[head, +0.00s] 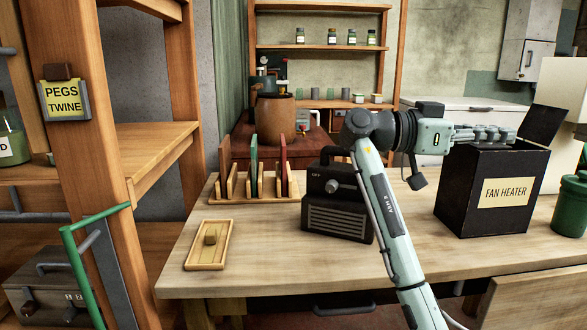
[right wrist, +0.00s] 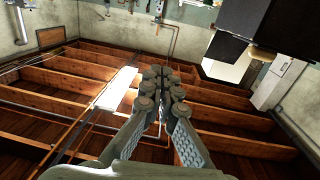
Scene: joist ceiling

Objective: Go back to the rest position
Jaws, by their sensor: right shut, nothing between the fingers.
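My right gripper (head: 485,133) is in the head view, at the end of the pale green arm that rises from the bottom right of centre. Its fingers point to the right, level with the top of the black box labelled FAN HEATER (head: 488,190) and in front of its open lid. I cannot tell whether they touch the box. In the right wrist view the fingers (right wrist: 161,75) are together and empty, with ceiling joists behind them. A dark shape fills that view's upper right. My left gripper is not in view.
The wooden bench (head: 290,275) holds a dark heater (head: 338,205), a rack with upright boards (head: 258,183) and a small wooden tray (head: 207,250). A green canister (head: 570,205) stands right of the box. A shelf post (head: 95,170) rises at left. The bench front is clear.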

